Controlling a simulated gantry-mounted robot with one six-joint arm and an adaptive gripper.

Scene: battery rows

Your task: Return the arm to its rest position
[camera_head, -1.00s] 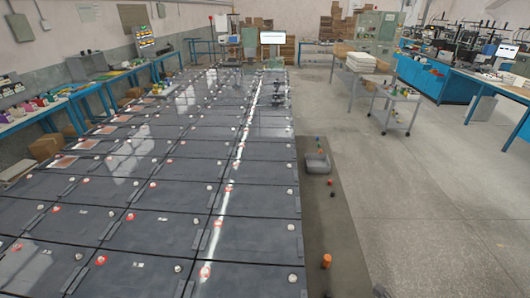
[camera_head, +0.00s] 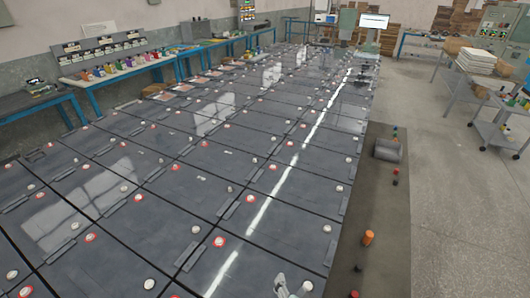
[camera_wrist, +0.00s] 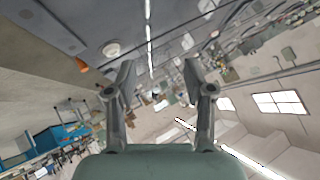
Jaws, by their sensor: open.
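My gripper (camera_wrist: 160,78) shows in the wrist view with its two grey fingers spread apart and nothing between them. The wrist view is tilted and nearly upside down. The dark grey battery tops (camera_wrist: 52,28) run along its upper edge, with a white round cap (camera_wrist: 112,48) beyond the left finger. In the head view the battery rows (camera_head: 215,160) fill the middle, with red-ringed and white caps on them. I cannot tell from the head view how far the gripper is from the batteries.
A grey tool block (camera_head: 387,150), an orange cylinder (camera_head: 368,238) and small dark pieces lie on the strip right of the batteries. A blue-legged bench (camera_head: 125,72) lines the left wall. A trolley (camera_head: 495,130) stands right. The floor (camera_head: 460,220) is clear.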

